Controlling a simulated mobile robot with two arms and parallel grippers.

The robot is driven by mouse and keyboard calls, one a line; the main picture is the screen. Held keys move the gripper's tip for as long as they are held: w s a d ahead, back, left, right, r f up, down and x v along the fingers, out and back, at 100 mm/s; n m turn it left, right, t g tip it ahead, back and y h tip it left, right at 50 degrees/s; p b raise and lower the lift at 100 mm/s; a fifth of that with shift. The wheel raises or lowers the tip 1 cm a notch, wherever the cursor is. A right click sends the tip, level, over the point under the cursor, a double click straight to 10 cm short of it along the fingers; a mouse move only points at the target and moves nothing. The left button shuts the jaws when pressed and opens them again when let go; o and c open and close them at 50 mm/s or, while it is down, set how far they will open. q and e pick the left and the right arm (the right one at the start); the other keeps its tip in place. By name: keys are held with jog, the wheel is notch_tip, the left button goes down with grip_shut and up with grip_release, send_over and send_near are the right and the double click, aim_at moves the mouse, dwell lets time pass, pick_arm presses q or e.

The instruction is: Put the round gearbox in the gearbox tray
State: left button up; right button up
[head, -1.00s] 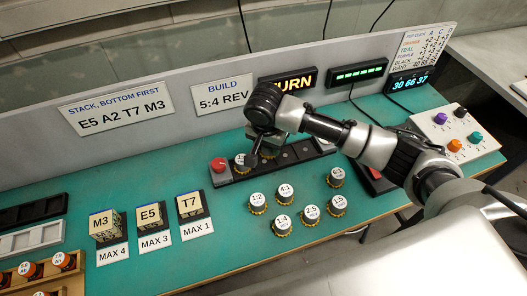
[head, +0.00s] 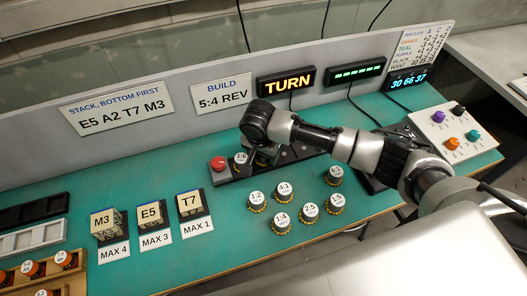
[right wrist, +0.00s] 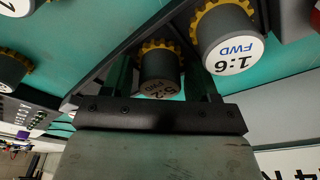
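The gearbox tray (head: 222,180) is a dark strip of slots at the foot of the grey wall. A round gearbox marked 1:6 (head: 240,158) stands in it near the left end. My right gripper (head: 263,160) is low over the tray beside it. In the right wrist view a round gearbox marked 5:2 (right wrist: 160,72), dark with a yellow toothed rim, lies between my two fingers. The 1:6 gearbox (right wrist: 232,45) is close to its right. Whether the fingers press on the 5:2 gearbox or stand slightly apart is unclear. My left gripper is not in view.
Several round gearboxes stand loose on the green bench, including 1:2 (head: 257,201), 4:1 (head: 284,191) and 1:5 (head: 336,203). A red button (head: 218,163) sits at the tray's left end. Lettered blocks (head: 150,214) stand left. A knob panel (head: 452,135) stands right.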

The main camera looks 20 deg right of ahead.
aim_at(260, 157)
jog(key=shift+o, duration=0.4)
jog(key=shift+r, duration=0.1)
notch_tip(260, 157, up, 12)
jog(key=s+a, duration=0.1)
jog(key=shift+s+a, duration=0.15)
dwell(0.4)
